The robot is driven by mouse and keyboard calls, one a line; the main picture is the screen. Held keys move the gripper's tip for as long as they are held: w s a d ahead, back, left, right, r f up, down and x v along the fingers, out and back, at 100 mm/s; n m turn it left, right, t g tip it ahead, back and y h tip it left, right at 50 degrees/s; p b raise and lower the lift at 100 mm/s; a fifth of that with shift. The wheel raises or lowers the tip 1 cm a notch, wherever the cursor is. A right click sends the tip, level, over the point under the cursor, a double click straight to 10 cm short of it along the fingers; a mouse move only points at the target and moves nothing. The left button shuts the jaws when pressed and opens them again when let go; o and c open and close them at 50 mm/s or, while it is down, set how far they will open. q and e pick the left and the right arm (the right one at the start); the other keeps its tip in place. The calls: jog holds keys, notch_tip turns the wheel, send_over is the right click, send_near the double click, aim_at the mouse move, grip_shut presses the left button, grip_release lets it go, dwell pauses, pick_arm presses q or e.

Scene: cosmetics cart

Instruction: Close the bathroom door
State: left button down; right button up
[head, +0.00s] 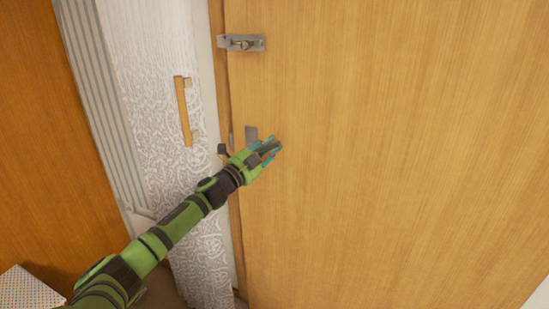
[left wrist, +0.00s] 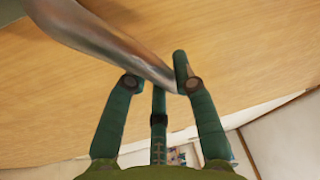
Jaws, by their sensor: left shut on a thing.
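The bathroom door (head: 390,150) is a large light-wood panel filling the right of the head view. A grey metal plate (head: 251,132) shows on it near its left edge. My left gripper (head: 268,150) is at the door just below this plate, its arm reaching in from the lower left. In the left wrist view, my gripper's teal fingers (left wrist: 160,80) are shut on a metal door handle (left wrist: 110,42), which runs in from the upper left. The fingers hide most of the handle in the head view. My right gripper is not in view.
A metal latch (head: 241,43) sits higher on the door's left edge. Left of the door are a pale narrow frame, a white patterned panel (head: 155,80) with a wooden pull (head: 184,110), and an orange-brown wood surface (head: 40,150). A white perforated object (head: 28,290) stands at lower left.

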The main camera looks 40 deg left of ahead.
pick_arm(q)
jog(key=shift+a+r+n+t, duration=0.15)
jog(key=shift+r+n+t, duration=0.25)
jog(key=shift+n, duration=0.4)
jog(key=shift+s+r+n+y, duration=0.1)
jog(key=shift+r+n+y, duration=0.2)
jog(key=shift+y, duration=0.1)
jog(key=shift+a+r+n, duration=0.15)
jog(key=shift+a+n, duration=0.05)
jog(key=shift+n, duration=0.1)
jog(key=shift+s, duration=0.1)
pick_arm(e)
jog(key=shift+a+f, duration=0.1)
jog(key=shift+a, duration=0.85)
pick_arm(q)
jog(key=shift+r, duration=0.1)
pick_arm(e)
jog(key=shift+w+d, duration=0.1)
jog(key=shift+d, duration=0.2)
pick_arm(q)
jog(key=shift+a, duration=0.15)
